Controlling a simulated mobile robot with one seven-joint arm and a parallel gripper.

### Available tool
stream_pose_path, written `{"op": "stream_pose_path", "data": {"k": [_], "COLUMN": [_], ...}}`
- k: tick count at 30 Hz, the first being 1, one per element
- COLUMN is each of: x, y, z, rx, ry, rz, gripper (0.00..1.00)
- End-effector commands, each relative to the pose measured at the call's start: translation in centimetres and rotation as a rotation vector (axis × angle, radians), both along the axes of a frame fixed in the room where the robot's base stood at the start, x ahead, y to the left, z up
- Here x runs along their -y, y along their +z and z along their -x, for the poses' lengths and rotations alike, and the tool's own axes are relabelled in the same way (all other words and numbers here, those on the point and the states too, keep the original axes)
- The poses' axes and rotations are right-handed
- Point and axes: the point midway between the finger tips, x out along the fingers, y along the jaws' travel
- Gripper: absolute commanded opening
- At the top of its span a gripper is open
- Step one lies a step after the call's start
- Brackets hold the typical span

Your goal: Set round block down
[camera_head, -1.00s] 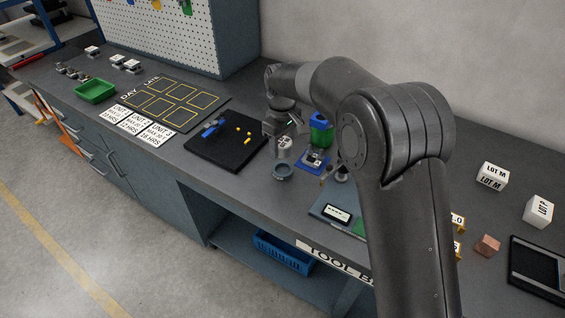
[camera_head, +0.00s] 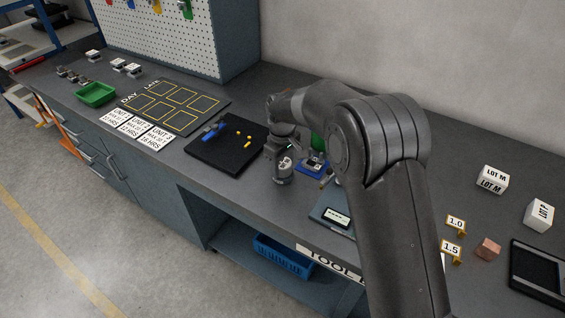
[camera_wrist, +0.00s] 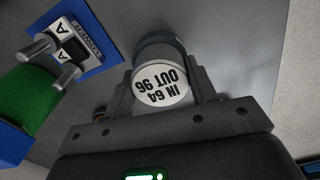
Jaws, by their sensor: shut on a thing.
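The round block (camera_head: 285,163) is a pale cylinder with dark print. In the wrist view its white end face (camera_wrist: 161,86) reads "IN 64 OUT 96". My gripper (camera_wrist: 161,78) is shut on it, with one finger at each side. In the head view my gripper (camera_head: 283,152) reaches down to the bench. A small grey round dish (camera_head: 282,179) is directly under the block, and its rim (camera_wrist: 158,38) shows beyond the block in the wrist view. I cannot tell whether the block touches the dish.
A blue-based device with two posts (camera_wrist: 72,48) and a green part (camera_wrist: 30,95) stand close beside my gripper. A black mat (camera_head: 222,160) with yellow bits lies left. A grey panel with a display (camera_head: 335,215) is near the front edge. Bench left of the dish is clear.

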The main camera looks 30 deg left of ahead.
Motion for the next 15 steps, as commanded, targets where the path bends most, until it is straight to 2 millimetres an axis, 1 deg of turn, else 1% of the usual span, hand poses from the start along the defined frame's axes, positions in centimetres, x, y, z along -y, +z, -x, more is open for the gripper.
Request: {"op": "stream_pose_path", "data": {"k": [4, 5, 12, 15], "x": [0.02, 0.01, 0.0, -0.01], "y": [-0.43, -0.4, -0.38, -0.37], "z": [-0.04, -0.03, -0.02, -0.01], "rx": [0.001, 0.001, 0.0, 0.0], "ry": [0.0, 0.0, 0.0, 0.0], "rz": [0.0, 0.0, -0.001, -0.001], "gripper": [0.23, 0.54, 0.74, 0.74]}}
